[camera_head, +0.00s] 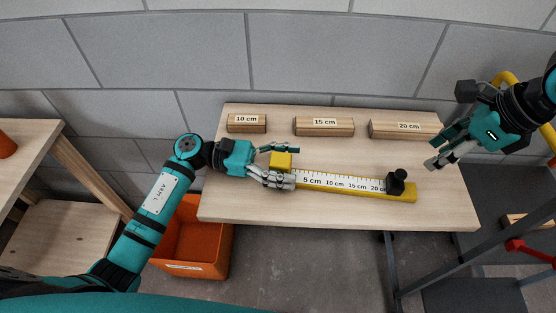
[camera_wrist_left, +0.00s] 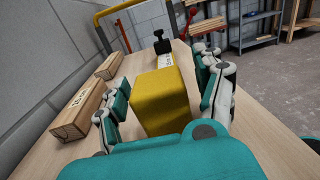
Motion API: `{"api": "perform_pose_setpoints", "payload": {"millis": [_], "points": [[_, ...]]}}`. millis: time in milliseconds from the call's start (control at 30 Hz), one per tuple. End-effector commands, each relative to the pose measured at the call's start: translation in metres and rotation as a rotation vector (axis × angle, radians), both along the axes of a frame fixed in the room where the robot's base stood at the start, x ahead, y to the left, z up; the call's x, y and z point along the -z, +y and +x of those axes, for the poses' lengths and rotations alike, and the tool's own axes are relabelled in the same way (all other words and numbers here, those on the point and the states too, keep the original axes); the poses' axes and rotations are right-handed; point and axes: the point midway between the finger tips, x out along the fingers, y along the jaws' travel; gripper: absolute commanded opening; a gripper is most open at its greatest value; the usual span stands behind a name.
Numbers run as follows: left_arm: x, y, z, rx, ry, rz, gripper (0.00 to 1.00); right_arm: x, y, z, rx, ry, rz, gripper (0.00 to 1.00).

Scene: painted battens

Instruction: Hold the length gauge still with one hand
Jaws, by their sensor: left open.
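The length gauge (camera_head: 344,191) is a yellow bar with a white scale marked 5 cm to 20 cm, lying on the wooden table (camera_head: 240,212). A yellow block (camera_head: 281,160) stands at its left end and a black stop with a knob (camera_head: 397,182) sits near its right end. My left gripper (camera_head: 283,163) is open, with its fingers on either side of the yellow block. In the left wrist view the block (camera_wrist_left: 160,100) stands between the open fingers (camera_wrist_left: 163,95), with gaps visible. My right gripper (camera_head: 433,151) hangs above the table's right end, empty, with its fingers apart.
Wooden battens labelled 10 cm (camera_head: 247,124), 15 cm (camera_head: 324,127) and 20 cm (camera_head: 405,130) lie along the table's back edge. An orange bin (camera_head: 205,250) stands on the floor below the table's left side. A grey wall is behind.

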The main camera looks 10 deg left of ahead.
Motion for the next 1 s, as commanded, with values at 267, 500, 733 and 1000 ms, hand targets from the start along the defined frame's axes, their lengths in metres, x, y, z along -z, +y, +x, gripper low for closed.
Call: {"api": "perform_pose_setpoints", "payload": {"millis": [267, 500, 733, 1000], "points": [[0.0, 0.0, 0.0, 0.0, 0.0, 0.0, 0.57, 0.0, 0.0, 0.0, 0.0, 0.0, 0.0, 0.38], [0.0, 0.0, 0.0, 0.0, 0.0, 0.0, 0.26, 0.0, 0.0, 0.0, 0.0, 0.0, 0.0, 0.38], [0.0, 0.0, 0.0, 0.0, 0.0, 0.0, 0.0, 0.0, 0.0, 0.0, 0.0, 0.0, 0.0, 0.38], [0.0, 0.001, 0.0, -0.001, 0.001, 0.0, 0.0, -0.011, -0.002, -0.009, 0.117, -0.014, 0.014, 0.47]]}}
